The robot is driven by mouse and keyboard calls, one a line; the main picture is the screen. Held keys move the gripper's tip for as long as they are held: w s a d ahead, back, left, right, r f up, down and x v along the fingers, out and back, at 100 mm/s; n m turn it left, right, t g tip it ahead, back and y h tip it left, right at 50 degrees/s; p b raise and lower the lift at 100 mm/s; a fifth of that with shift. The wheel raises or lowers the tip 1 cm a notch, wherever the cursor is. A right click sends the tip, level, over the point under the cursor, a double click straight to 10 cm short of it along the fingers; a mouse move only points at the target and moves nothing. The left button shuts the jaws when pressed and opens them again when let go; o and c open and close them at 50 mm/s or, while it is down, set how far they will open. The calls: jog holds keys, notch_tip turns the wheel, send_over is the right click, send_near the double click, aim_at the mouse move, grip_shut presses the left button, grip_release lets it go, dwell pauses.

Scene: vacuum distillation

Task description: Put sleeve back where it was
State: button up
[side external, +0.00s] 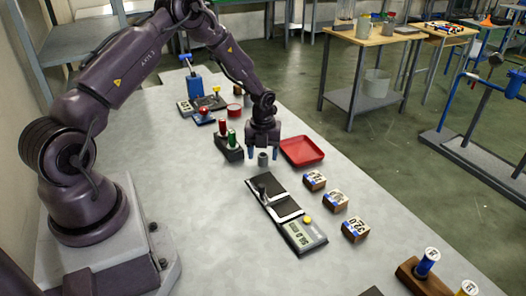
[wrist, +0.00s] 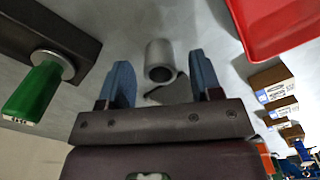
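The sleeve (side external: 263,159), a small grey metal cylinder, stands on the pale table just below my gripper (side external: 262,154). In the wrist view the sleeve (wrist: 159,58) shows its hollow bore and sits between the two blue fingers, with a gap on each side. My gripper (wrist: 160,82) is open and touches nothing that I can see. The fingers point down in the side view. No mark showing the sleeve's earlier place can be made out.
A black stand (side external: 230,154) with red and green handles is close on the left. A red tray (side external: 302,151) is close on the right. A measuring device with a display (side external: 303,236) lies in front. Labelled blocks (side external: 336,201) line its right side. Bare table lies to the left.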

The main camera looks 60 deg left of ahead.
jog(key=shift+r, duration=0.1)
notch_tip(320, 180, up, 12)
notch_tip(320, 180, up, 10)
jog(key=n+t+y, duration=0.1)
jog(key=n, duration=0.4)
send_over(263, 154)
jog(key=s+d, duration=0.3)
jog(key=d, duration=0.2)
jog(key=s+d+r+n+t, duration=0.1)
jog(key=s+d+r+n, duration=0.2)
jog(key=s+n, duration=0.3)
jog(key=s+d+r+n+t, duration=0.2)
jog(key=s+d+r+n, duration=0.2)
jog(key=s+n, duration=0.3)
jog(key=s+d+r+n+t+h, duration=0.1)
jog(key=s+d+r+n, duration=0.3)
jog(key=s+d+n, duration=0.1)
jog(key=shift+s+d+n+t, duration=0.35)
jog(key=shift+s+n, duration=0.4)
jog(key=shift+n, duration=0.15)
